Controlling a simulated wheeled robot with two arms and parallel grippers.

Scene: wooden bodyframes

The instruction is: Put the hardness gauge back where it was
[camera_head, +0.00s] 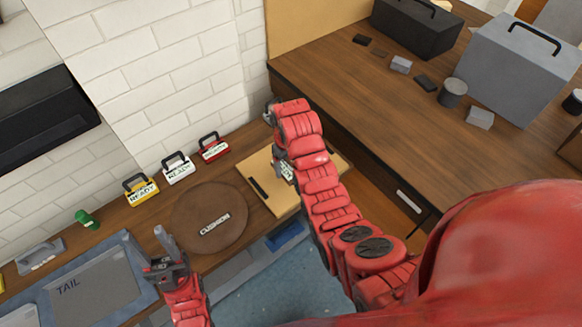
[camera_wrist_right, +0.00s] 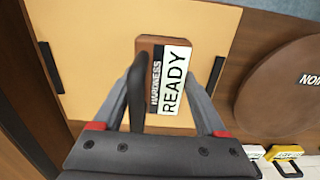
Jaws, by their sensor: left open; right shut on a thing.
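The hardness gauge (camera_wrist_right: 151,47) is a brown block with a dark handle, a black "HARDNESS" label and a white "READY" label. My right gripper (camera_wrist_right: 164,66) is shut on it, with a finger on each side, over a pale board (camera_wrist_right: 80,45) with black handles. I cannot tell whether the gauge touches the board. In the head view the gauge (camera_head: 287,172) is mostly hidden by my right arm, above the pale board (camera_head: 262,183) on the wooden counter. My left gripper (camera_head: 168,262) is open and empty, in front of the round cushion board.
A round brown "CUSHION" board (camera_head: 232,205) lies left of the pale board. Behind stand yellow (camera_head: 141,190), white (camera_head: 178,168) and red (camera_head: 214,148) "READY" blocks with handles. A "TAIL" tray (camera_head: 130,250) is at left. Grey and black boxes stand on the right counter.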

